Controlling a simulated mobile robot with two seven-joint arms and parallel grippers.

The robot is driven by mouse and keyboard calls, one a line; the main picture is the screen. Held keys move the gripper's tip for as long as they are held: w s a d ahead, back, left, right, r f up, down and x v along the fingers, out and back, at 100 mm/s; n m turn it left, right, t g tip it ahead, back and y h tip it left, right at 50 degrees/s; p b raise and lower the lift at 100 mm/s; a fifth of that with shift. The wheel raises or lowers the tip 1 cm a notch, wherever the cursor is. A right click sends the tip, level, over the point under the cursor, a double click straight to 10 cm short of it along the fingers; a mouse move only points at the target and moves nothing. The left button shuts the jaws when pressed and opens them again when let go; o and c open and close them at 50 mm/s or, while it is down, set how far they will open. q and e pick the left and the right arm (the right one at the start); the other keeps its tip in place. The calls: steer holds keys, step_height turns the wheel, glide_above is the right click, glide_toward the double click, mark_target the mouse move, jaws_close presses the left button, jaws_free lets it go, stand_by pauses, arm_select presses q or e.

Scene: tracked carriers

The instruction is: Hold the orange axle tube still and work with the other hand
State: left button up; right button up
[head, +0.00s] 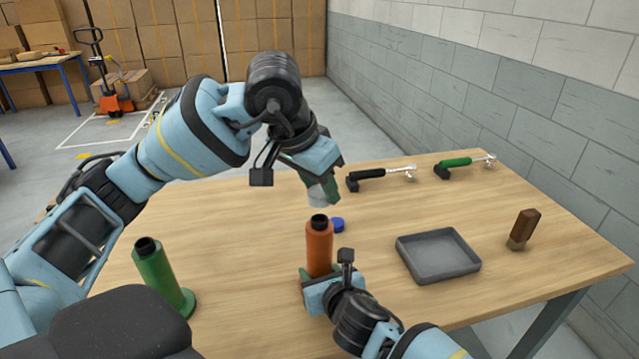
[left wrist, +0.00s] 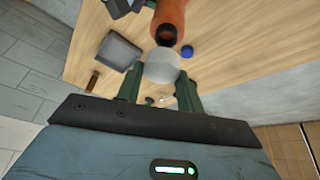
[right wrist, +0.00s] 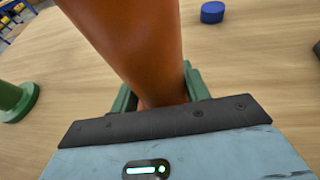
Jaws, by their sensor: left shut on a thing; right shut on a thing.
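The orange axle tube (head: 319,248) stands upright on the table with its dark open end up. My right gripper (head: 318,284) is shut around its lower part; the right wrist view shows the tube (right wrist: 135,45) between the green fingers (right wrist: 160,95). My left gripper (head: 316,186) is shut on a pale grey-white round piece (left wrist: 162,67), held above the tube and apart from it in the head view. The left wrist view also shows the tube's open end (left wrist: 170,20) just beyond this piece. The left fingers partly hide the piece in the head view.
A green tube (head: 160,277) with a flange stands at the left. A blue cap (head: 337,224) lies just behind the orange tube. A grey tray (head: 437,277), a brown-handled brush (head: 523,229), a black-handled tool (head: 372,174) and a green-handled tool (head: 458,164) are to the right.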

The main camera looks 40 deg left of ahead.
mark_target(324, 217)
arm_select(q)
steer(key=shift+f, duration=1.05)
steer(key=shift+f, duration=1.4)
stand_by(1.1)
steer(key=o, duration=1)
steer(key=v, duration=1.2)
